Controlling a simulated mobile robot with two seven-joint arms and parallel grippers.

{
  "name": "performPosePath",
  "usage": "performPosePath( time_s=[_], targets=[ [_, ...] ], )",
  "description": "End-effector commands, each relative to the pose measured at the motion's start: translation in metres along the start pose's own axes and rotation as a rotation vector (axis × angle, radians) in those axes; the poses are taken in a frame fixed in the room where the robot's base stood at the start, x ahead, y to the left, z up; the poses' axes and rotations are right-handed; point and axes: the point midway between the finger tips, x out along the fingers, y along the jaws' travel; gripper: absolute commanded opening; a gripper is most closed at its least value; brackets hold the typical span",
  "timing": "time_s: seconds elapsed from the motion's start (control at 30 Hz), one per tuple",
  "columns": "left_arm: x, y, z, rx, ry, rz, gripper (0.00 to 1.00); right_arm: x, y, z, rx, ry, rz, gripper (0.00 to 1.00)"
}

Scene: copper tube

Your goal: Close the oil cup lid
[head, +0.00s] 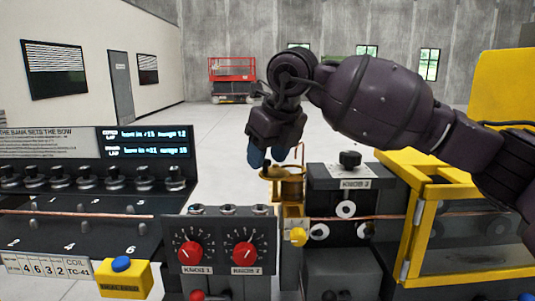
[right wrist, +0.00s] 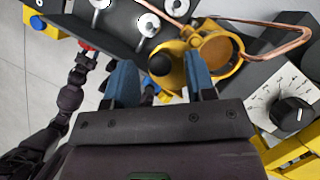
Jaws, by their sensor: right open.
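The oil cup (head: 288,186) is a brass-coloured cup on a yellow mount, between the red-knob panel and the dark knob block. In the right wrist view, the cup (right wrist: 222,52) shows its round opening uncovered. A yellow lid (right wrist: 178,50) with a black knob (right wrist: 161,64) stands open beside it. My right gripper (head: 266,156) is just above the cup, pointing down. Its blue fingers are open; in the right wrist view, the gripper (right wrist: 160,80) has the black knob between its fingertips, contact unclear. My left arm shows at the left there; its jaws are not clear.
A bent copper tube (right wrist: 285,35) rises close to the cup. The knob block (head: 350,190) stands right of it, with a yellow-framed guard (head: 412,240) beyond. The panel with two red knobs (head: 218,243) is in front left. Open floor lies behind.

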Motion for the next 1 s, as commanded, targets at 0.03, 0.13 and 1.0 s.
performPosePath(
  time_s=[0.03, 0.13, 1.0],
  targets=[
    [-0.0001, -0.0002, -0.0003, 0.0, 0.0, 0.0, 0.43, 0.0014, 0.0001, 0.0001, 0.0, 0.0, 0.0, 0.5],
    [-0.0001, -0.0002, -0.0003, 0.0, 0.0, 0.0, 0.43, 0.0024, 0.0, 0.0002, 0.0, -0.001, 0.0, 0.5],
    [-0.0027, -0.0007, 0.0049, 0.0, -0.009, -0.002, 0.43, 0.0011, -0.0019, -0.0024, -0.056, 0.0, 0.024, 0.01]
  ],
)
